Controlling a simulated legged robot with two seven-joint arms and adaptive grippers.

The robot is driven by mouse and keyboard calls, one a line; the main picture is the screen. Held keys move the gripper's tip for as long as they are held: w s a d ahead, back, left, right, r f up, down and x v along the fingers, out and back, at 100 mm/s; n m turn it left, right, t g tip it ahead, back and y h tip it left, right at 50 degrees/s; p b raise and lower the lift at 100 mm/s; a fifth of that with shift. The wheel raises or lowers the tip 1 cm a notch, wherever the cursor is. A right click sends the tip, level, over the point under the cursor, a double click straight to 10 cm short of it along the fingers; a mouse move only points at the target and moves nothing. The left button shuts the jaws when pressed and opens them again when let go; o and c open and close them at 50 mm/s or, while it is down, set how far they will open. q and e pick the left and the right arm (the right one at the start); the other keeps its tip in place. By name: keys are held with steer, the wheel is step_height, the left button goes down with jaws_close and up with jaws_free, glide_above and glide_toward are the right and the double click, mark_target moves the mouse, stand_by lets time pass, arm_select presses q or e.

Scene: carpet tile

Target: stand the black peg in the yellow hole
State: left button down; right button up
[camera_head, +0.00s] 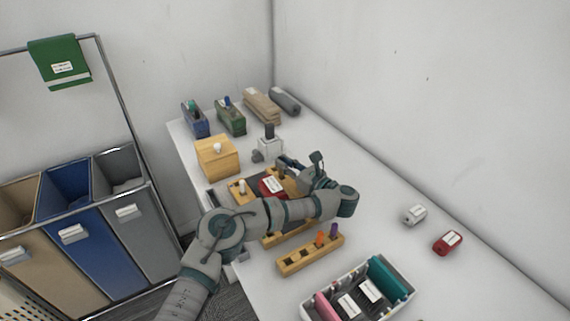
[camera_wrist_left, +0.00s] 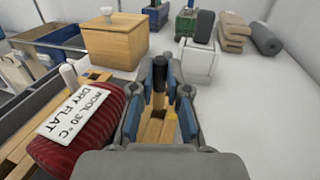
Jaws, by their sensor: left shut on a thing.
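My left gripper (camera_head: 286,164) reaches over the wooden strips near the middle of the table. In the left wrist view the gripper (camera_wrist_left: 161,74) is shut on the black peg (camera_wrist_left: 158,73), which stands roughly upright between the fingers. A wooden strip (camera_wrist_left: 153,129) lies below and behind the fingers. A small yellow mark (camera_wrist_left: 171,116) shows on it beside the right finger; the hole itself is mostly hidden. I cannot tell the gap between peg and strip. In the head view the peg is not clearly visible. My right gripper is not in view.
A red labelled bundle (camera_wrist_left: 80,127) lies just left of the gripper. A wooden box (camera_head: 217,157) and a white block (camera_head: 270,147) stand behind. A wooden block with orange and purple pegs (camera_head: 311,256) and a white tray (camera_head: 395,309) are nearer. The table's right side is mostly clear.

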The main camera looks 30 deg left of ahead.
arm_select(q)
steer(key=shift+d+f, duration=0.15)
steer(key=shift+d, duration=0.1)
steer(key=shift+f, duration=0.15)
steer(key=shift+a+f, duration=0.25)
steer(key=shift+f, duration=0.05)
steer(key=shift+r, duration=0.1)
steer(key=shift+d+r, duration=0.1)
steer(key=shift+r, duration=0.15)
steer(key=shift+d+p, duration=0.15)
steer(key=shift+p, duration=0.35)
stand_by(1.4)
steer(key=shift+f, duration=0.75)
